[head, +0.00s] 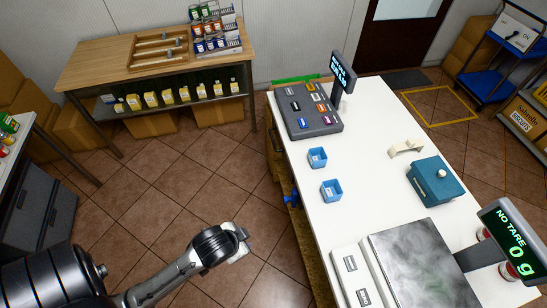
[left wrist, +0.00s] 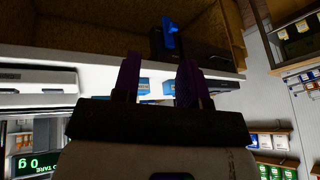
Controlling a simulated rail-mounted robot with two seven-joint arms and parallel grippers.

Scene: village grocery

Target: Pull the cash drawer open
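The cash drawer (left wrist: 205,55) is a dark box under the counter, set in a brown, wood-like recess, in the left wrist view. Its blue handle (left wrist: 169,32) sticks out; in the head view a blue handle (head: 291,200) shows at the counter's left side. The drawer itself is mostly hidden by the countertop in the head view. My left gripper (head: 243,240) is left of and below the handle in the head picture, apart from it. In the left wrist view its two dark fingers (left wrist: 158,80) stand apart with nothing held. My right gripper is not in view.
The white counter (head: 380,125) bears a dark register (head: 307,108), two blue boxes (head: 331,190), a teal box (head: 432,183) and a scale (head: 415,268). A wooden table (head: 105,60) stands at the back left. The tiled floor left of the counter is clear.

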